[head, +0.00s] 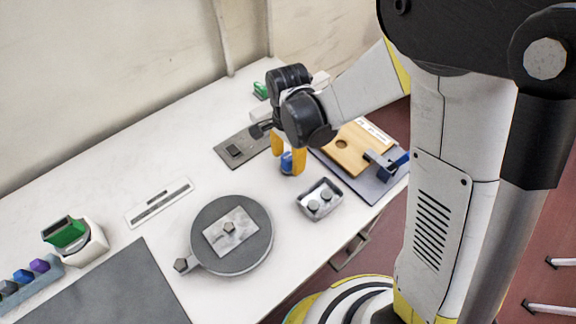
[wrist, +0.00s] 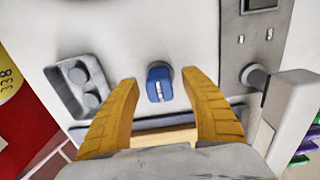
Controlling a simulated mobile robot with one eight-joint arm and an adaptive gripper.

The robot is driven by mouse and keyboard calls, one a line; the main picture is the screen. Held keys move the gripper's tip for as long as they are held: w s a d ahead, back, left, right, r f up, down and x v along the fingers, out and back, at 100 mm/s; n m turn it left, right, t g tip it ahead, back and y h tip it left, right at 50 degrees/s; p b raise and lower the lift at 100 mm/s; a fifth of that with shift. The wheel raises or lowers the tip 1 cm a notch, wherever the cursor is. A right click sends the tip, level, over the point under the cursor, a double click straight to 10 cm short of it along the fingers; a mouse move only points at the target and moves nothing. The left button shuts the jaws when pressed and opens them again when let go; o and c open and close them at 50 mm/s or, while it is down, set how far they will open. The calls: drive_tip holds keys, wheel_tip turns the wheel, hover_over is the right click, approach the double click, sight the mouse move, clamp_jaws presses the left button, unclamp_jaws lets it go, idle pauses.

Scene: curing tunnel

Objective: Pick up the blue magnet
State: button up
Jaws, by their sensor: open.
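The blue magnet (head: 286,162) stands on the white table, and in the wrist view it is a small blue block (wrist: 159,83) with a pale slot on top. My gripper (head: 289,156) is above it with its yellow fingers spread. In the wrist view my gripper (wrist: 162,86) is open, one finger on each side of the magnet, with gaps on both sides. In the head view a finger partly hides the magnet. I cannot tell how high the fingertips are above the table.
A grey tray (head: 335,208) with round pieces is close by. A wooden board (head: 340,158) on a dark mat lies to the right, with a blue-handled clamp (head: 386,163). A grey plate (head: 222,152) lies behind. A round turntable (head: 255,255) is front left.

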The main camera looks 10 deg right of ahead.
drive_tip(key=shift+f, duration=0.1)
clamp_jaws()
idle(0.3)
